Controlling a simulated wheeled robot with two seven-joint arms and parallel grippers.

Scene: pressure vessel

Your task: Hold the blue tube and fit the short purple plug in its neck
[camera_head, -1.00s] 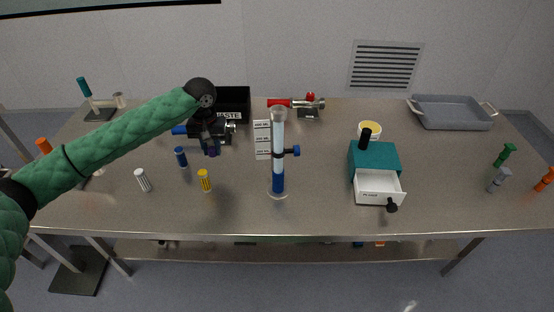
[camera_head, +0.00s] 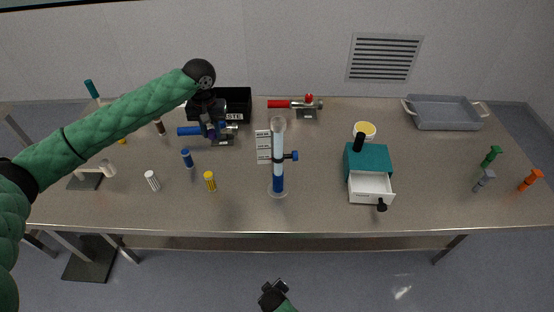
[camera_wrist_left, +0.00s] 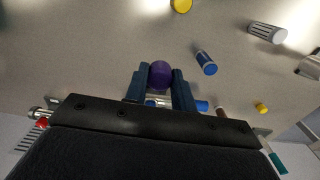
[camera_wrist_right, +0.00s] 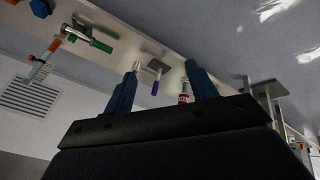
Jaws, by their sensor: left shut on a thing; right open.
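The purple plug (camera_wrist_left: 159,74) is held between the fingertips of my left gripper (camera_wrist_left: 158,82), in the left wrist view. In the head view my left gripper (camera_head: 212,132) hangs over the blue tube (camera_head: 189,131), which lies level in a dark holder with its silver end to the right. The blue tube also shows behind the fingers in the left wrist view (camera_wrist_left: 202,106). The gripper hides part of the tube; whether the plug touches it I cannot tell. My right gripper (camera_head: 273,293) is open and empty in front of the table's front edge.
A red tube (camera_head: 280,104) lies in a holder at the back. A black waste box (camera_head: 236,100) is behind the blue tube. A tall clear column (camera_head: 278,155) stands mid-table, and a teal box (camera_head: 372,158) with an open drawer is to the right.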

